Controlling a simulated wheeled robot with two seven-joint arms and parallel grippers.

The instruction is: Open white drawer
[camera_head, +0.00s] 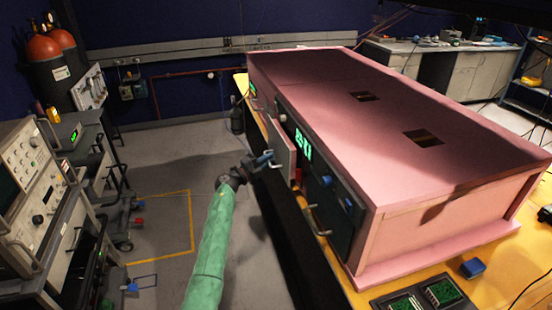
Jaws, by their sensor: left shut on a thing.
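The white drawer shows as a pale front panel (281,148) on the dark front face of the pink foam enclosure (400,170). The panel appears to stand out from that face, but the depth of any gap behind it is hard to tell. My left gripper (266,160), on the green-sleeved arm from below, is at the outer side of this panel. It is shut on the drawer's handle, which its fingers mostly hide. My right gripper is not in view.
Green lit digits (303,145), a blue knob (327,181) and a metal handle (319,220) are on the dark face nearby. A yellow table (500,270) carries the enclosure. Instrument racks (40,190) stand at left, with open floor (165,220) between.

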